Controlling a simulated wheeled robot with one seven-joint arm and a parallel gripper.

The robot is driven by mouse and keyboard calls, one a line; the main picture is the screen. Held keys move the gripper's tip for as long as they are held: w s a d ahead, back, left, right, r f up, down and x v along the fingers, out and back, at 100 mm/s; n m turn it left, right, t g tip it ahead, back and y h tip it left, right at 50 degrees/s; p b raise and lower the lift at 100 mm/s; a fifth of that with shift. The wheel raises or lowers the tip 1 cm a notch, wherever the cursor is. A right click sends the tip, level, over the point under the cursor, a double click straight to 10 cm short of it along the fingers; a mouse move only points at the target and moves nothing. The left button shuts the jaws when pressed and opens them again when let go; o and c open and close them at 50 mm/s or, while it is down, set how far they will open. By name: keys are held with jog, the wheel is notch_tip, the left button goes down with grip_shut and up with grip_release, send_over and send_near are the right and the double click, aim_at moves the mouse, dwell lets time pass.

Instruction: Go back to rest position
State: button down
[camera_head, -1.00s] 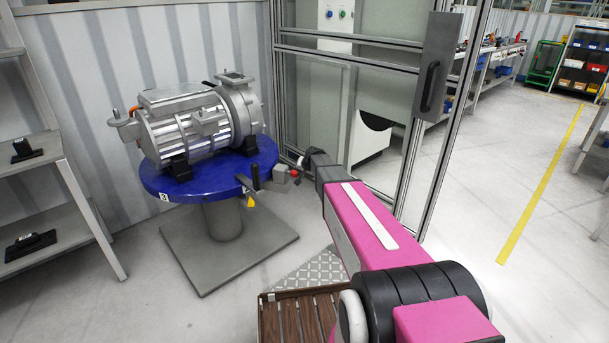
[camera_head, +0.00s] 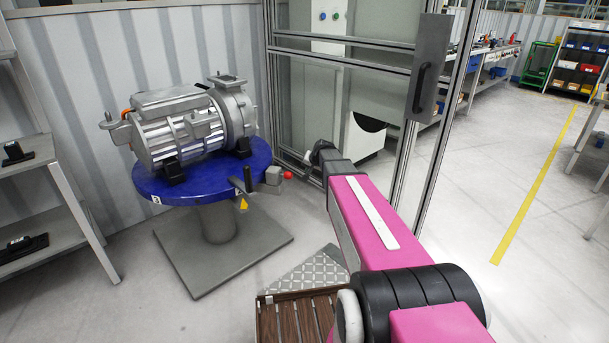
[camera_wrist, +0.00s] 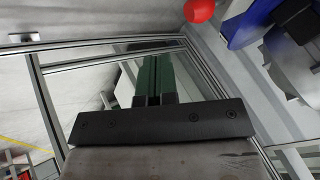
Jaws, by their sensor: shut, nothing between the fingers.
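The grey finned drive unit (camera_head: 185,125) sits on a round blue turntable (camera_head: 200,192) on a grey pedestal. A lever with a red ball knob (camera_head: 288,175) is at the turntable's right edge. My pink arm reaches forward, and its end is just right of the knob and apart from it; the fingers are hidden in the head view. In the wrist view, my gripper (camera_wrist: 153,66) shows two green fingers closed together and empty. The red ball knob (camera_wrist: 200,10) and the blue turntable edge (camera_wrist: 243,24) show at the top right there.
An aluminium-framed enclosure with a black-handled door panel (camera_head: 428,70) stands close beyond and right of my arm. A grey shelf rack (camera_head: 38,155) is at the left. A brown slatted platform (camera_head: 295,318) lies below my arm. Open floor with a yellow line (camera_head: 530,205) is at the right.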

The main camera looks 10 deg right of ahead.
jog(key=s+a+f+n+g+h, duration=0.1)
jog(key=s+f+n+g, duration=0.1)
jog(key=s, duration=1.4)
jog(key=s+f+n+g+h, duration=0.2)
jog(key=s+f+g, duration=0.2)
jog(key=s, duration=1.2)
jog(key=shift+s+a+f+g, duration=0.15)
jog(key=shift+a+g, duration=0.25)
jog(key=shift+a, duration=0.15)
